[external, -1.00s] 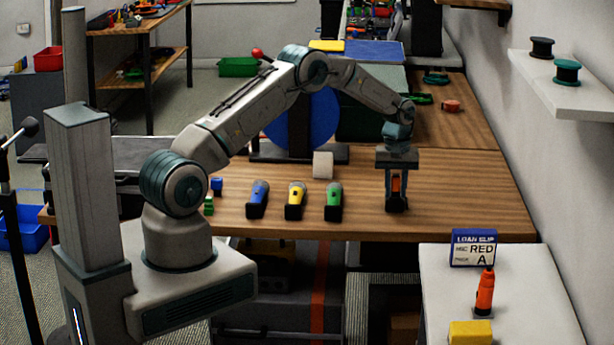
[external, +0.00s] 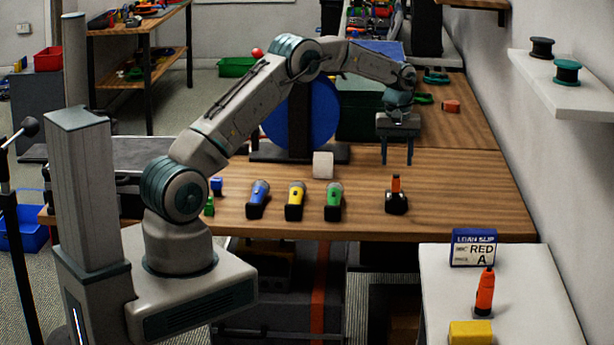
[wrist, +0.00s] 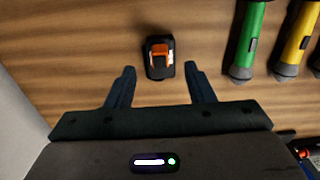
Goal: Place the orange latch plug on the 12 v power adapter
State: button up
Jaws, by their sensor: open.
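The orange latch plug (external: 396,183) stands upright on a small black block, which looks like the 12 V power adapter (external: 397,203), near the right front of the wooden table. In the wrist view the orange plug (wrist: 159,56) sits within the outline of the black adapter (wrist: 155,73). How deeply it is seated cannot be told. My gripper (external: 397,160) is open and empty, above the plug and apart from it. In the wrist view its two fingers (wrist: 159,72) are spread wide, one to each side of the adapter.
Blue (external: 258,199), yellow (external: 295,201) and green (external: 334,201) torch-like items lie in a row to the left. A white block (external: 323,165) and a large blue disc (external: 300,118) stand behind. A white counter at right holds a sign (external: 473,248) and an orange bottle-like item (external: 485,292).

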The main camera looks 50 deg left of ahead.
aim_at(396, 178)
notch_tip(396, 178, up, 3)
jog(key=shift+r, duration=0.1)
jog(key=s+r+m+t, duration=0.1)
jog(key=s+r+m, duration=0.1)
jog(key=s+r, duration=0.65)
jog(key=s+r+m+t, duration=0.1)
jog(key=s+r+m, duration=0.35)
jog(key=s, duration=0.75)
jog(key=s+d+f+m+t, duration=0.1)
jog(key=s+f+m, duration=0.1)
jog(key=s, duration=2)
jog(key=shift+s+f, duration=0.2)
jog(key=shift+f, duration=0.25)
